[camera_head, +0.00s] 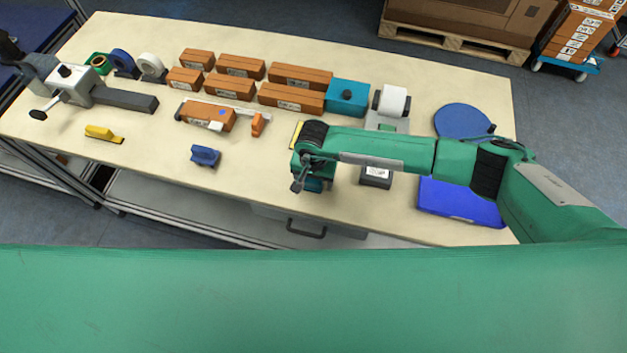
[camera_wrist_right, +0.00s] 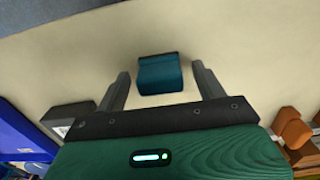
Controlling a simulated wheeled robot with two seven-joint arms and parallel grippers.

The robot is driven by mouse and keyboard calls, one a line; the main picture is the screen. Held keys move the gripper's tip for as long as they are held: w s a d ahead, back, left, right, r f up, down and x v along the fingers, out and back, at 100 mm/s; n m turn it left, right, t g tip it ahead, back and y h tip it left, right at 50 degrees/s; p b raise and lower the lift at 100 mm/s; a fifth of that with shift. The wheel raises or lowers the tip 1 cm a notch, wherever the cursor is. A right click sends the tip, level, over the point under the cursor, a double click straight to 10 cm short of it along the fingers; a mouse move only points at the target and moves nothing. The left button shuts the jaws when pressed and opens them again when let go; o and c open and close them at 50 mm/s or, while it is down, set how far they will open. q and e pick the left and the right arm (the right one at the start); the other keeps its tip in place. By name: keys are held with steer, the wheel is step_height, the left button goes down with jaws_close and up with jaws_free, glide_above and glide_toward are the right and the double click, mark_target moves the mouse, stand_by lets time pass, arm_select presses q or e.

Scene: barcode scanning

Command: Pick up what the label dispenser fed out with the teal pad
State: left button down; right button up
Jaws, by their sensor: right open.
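The teal pad (camera_wrist_right: 160,77), a small block with a rounded top edge, sits on the table in the right wrist view. In the head view a bit of it (camera_head: 316,185) shows below my right gripper (camera_head: 301,178). In the wrist view my right gripper (camera_wrist_right: 161,74) is open, its fingers apart on either side of the pad, with nothing held. The label dispenser (camera_head: 391,103), with a white roll on a grey-green base, stands behind my right arm, which hides part of it. I cannot make out a fed-out label. My left gripper is not in view.
A dark box with a white label (camera_head: 376,175) stands right of the gripper, near a blue mat (camera_head: 461,203). Several orange-brown boxes (camera_head: 291,97) and a teal box (camera_head: 347,97) stand at the back. A blue clamp-like item (camera_head: 205,156) lies left, with bare table around it.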

steer(key=shift+c, duration=0.2)
steer(key=c, duration=1)
steer(key=shift+r, duration=0.15)
steer(key=shift+c, duration=0.2)
steer(key=shift+r+b, duration=0.45)
steer(key=shift+r, duration=0.15)
step_height(320, 180, up, 19)
steer(key=b, duration=0.7)
steer(key=shift+f, duration=0.15)
steer(key=shift+o, duration=1.4)
steer(key=c, duration=0.3)
